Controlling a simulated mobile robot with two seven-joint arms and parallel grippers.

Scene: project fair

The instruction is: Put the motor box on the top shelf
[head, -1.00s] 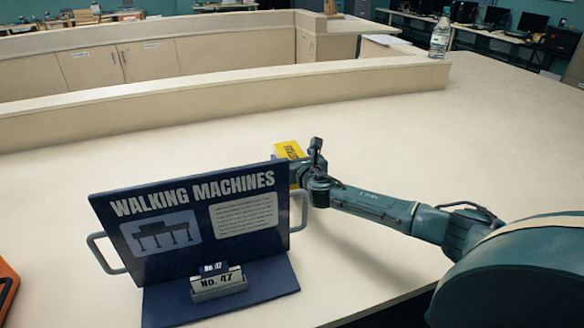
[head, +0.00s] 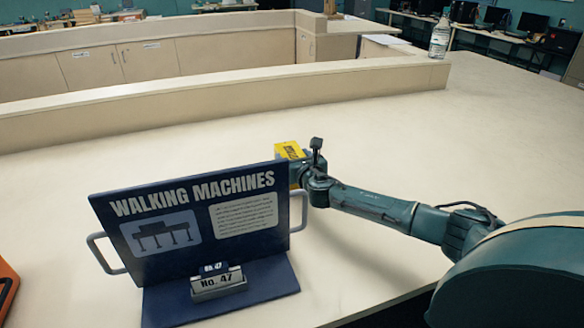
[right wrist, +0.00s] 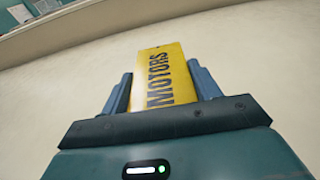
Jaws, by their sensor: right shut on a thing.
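The motor box is yellow with dark "MOTORS" lettering. In the head view the motor box (head: 289,150) shows above the top right edge of the display board, which hides its lower part. In the right wrist view the motor box (right wrist: 163,80) sits between the two fingers of my right gripper (right wrist: 165,88). My right gripper (head: 297,172) is shut on it, partly behind the board in the head view. I cannot tell how far the box is above the table. No shelf can be made out. My left gripper is not in view.
A blue "WALKING MACHINES" board (head: 187,215) with side handles stands on the table (head: 400,140), close to my right gripper. A "No. 47" block (head: 218,283) sits on its base. A water bottle (head: 440,36) stands far right. An orange thing (head: 6,287) is at left.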

